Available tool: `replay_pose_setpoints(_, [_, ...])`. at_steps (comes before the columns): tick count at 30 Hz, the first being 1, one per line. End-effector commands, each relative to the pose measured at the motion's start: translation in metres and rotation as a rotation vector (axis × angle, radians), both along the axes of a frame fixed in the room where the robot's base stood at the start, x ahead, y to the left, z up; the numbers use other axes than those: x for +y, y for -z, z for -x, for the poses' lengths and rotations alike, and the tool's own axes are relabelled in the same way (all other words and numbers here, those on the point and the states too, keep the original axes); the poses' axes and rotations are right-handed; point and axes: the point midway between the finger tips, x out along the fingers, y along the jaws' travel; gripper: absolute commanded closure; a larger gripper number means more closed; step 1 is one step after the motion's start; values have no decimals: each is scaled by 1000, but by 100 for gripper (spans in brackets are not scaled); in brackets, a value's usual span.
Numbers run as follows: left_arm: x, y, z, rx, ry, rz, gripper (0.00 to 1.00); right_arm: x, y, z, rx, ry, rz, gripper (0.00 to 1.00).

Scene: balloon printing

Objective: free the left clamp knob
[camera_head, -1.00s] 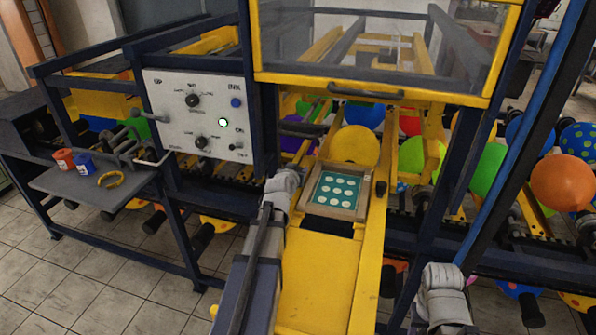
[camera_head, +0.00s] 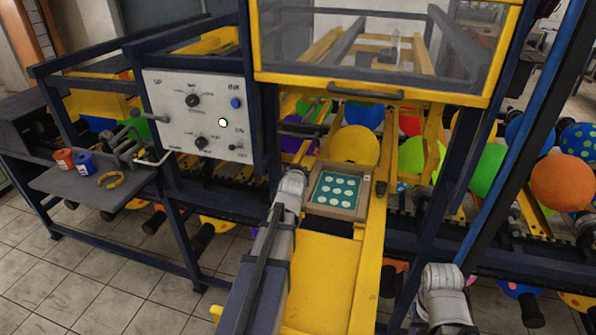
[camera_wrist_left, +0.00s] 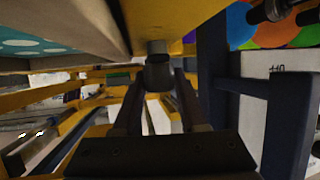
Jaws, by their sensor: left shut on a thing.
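The left clamp knob (camera_wrist_left: 158,74) is a dark round knob on a short grey stem under a yellow beam in the left wrist view. My left gripper (camera_wrist_left: 159,88) is shut on it, one finger on each side. In the head view my left wrist hides this knob and the fingers. The printing frame (camera_head: 337,193), with a teal dotted screen in a wooden border, lies just right of my left wrist. The dark right clamp knob (camera_head: 381,188) shows at the frame's right side. My right arm shows at lower right, but its gripper cannot be made out.
A control panel (camera_head: 199,116) stands to the left. A side shelf (camera_head: 65,182) holds an orange and a blue ink pot and a yellow ring. A yellow-edged clear guard (camera_head: 375,89) hangs above the frame. Balloons line the right and back.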

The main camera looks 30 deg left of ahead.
Motion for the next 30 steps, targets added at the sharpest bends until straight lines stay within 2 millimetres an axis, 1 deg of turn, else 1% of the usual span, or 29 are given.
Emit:
replay_pose_setpoints(2, [0,0,0,2,0,1,100,0,0,0,0,0,0,50])
replay_pose_setpoints(3, [0,0,0,2,0,1,57,0,0,0,0,0,0,50])
replay_pose_setpoints(11, [0,0,0,1,0,0,28,0,0,0,0,0,0,50])
replay_pose_setpoints(18, [0,0,0,1,0,0,28,0,0,0,0,0,0,50])
replay_pose_setpoints(22, [-2,-2,5,1,0,0,28,0,-3,0,0,0,0,50])
replay_pose_setpoints(26, [-7,-8,16,1,1,1,28,0,-8,0,0,0,0,50])
replay_pose_setpoints(30, [-16,-17,34,1,1,1,28,0,-17,0,0,-1,0,50])
